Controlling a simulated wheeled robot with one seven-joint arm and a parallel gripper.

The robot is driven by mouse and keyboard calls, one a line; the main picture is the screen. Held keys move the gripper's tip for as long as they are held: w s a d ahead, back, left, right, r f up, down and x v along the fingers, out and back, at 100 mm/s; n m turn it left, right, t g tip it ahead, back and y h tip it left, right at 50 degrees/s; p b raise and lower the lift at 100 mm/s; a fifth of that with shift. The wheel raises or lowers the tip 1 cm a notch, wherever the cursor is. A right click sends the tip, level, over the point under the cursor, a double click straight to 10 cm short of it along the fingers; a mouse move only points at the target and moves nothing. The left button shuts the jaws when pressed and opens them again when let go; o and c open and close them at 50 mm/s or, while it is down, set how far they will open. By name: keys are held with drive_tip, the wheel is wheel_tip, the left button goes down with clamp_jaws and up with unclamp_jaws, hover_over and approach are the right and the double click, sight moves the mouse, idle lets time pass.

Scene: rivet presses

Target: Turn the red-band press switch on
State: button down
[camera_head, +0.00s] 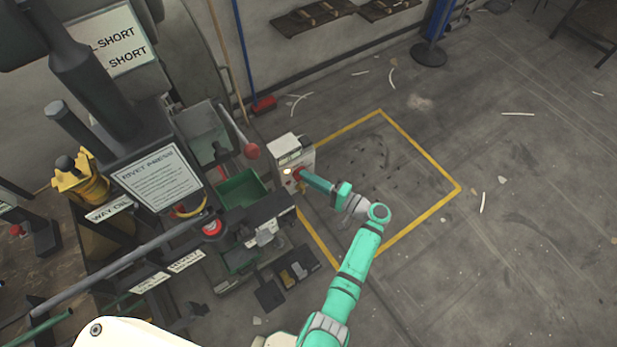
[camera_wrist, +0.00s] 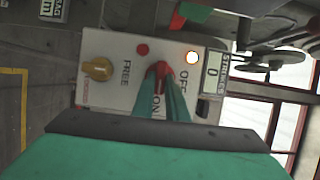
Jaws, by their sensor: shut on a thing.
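A white control box (camera_head: 290,155) stands on the side of the rivet press in the head view. Its panel (camera_wrist: 120,45) fills the middle of the wrist view. A red rotary switch (camera_wrist: 161,70) sits there between the printed words OFF and ON. My gripper (camera_wrist: 165,85) is shut on the red switch, with its teal fingers on either side. The fingers hide much of the switch, so I cannot tell its exact setting. In the head view, my gripper (camera_head: 302,175) reaches the box from the right. I cannot make out a red band on the press.
The panel also has a yellow knob (camera_wrist: 98,70) near FREE, a red button (camera_wrist: 142,49), a glowing lamp (camera_wrist: 193,57) and a counter (camera_wrist: 212,72) showing 0. A green bin (camera_head: 242,188) is left of the box. Open floor (camera_head: 400,170) with yellow lines lies right.

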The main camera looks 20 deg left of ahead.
idle(0.5)
drive_tip(key=c, duration=1.8)
unclamp_jaws()
drive_tip(key=shift+o, duration=0.2)
drive_tip(key=v, duration=1.1)
